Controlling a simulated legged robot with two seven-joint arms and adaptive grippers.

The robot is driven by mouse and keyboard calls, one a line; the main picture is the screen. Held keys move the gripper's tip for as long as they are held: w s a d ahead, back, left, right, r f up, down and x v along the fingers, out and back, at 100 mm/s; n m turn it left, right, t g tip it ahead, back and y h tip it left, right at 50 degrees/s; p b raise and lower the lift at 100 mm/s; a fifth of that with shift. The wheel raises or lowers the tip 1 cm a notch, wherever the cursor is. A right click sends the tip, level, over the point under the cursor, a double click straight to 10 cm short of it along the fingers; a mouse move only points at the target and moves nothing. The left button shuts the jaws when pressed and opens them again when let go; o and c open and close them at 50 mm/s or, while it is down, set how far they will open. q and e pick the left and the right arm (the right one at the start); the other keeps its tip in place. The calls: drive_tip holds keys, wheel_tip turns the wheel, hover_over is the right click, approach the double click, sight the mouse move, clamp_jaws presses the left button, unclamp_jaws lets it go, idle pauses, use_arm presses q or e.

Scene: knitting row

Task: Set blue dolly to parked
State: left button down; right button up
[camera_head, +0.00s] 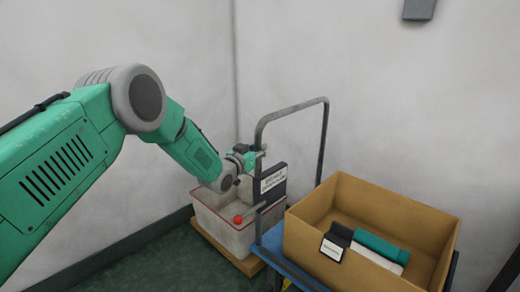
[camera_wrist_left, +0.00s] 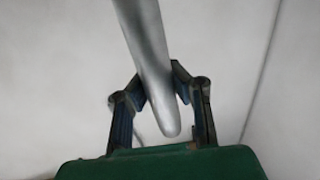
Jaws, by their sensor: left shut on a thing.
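The blue dolly has a blue deck (camera_head: 270,250) at the lower middle and a grey tube push handle (camera_head: 290,107) standing up at its left end. My left gripper (camera_head: 258,153) reaches from the left to the near post of this handle and is shut on it. In the left wrist view a grey tube (camera_wrist_left: 148,62) runs between the fingers of the gripper (camera_wrist_left: 162,85). A red knob (camera_head: 239,219) on a thin rod sticks out left near the handle's foot. A dark sign with a white label (camera_head: 272,184) hangs on the handle; its text is unreadable. My right gripper is out of view.
An open cardboard box (camera_head: 400,205) on the dolly holds a black item with a white label and a green and white item. A whitish red-rimmed bin (camera_head: 215,222) on a wooden base stands left, close to the dolly. Walls stand close behind; dark green floor (camera_head: 150,265) shows lower left.

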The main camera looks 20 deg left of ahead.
use_arm(q)
drive_tip(key=shift+d+f, duration=0.1)
drive_tip(key=c, duration=1.3)
unclamp_jaws()
drive_tip(key=shift+s, duration=0.15)
drive_tip(key=s, duration=0.3)
drive_tip(key=s+a, duration=0.1)
drive_tip(key=s, duration=0.3)
drive_tip(key=s+a, duration=0.1)
drive_tip(key=s, duration=0.3)
drive_tip(key=shift+s+a, duration=0.2)
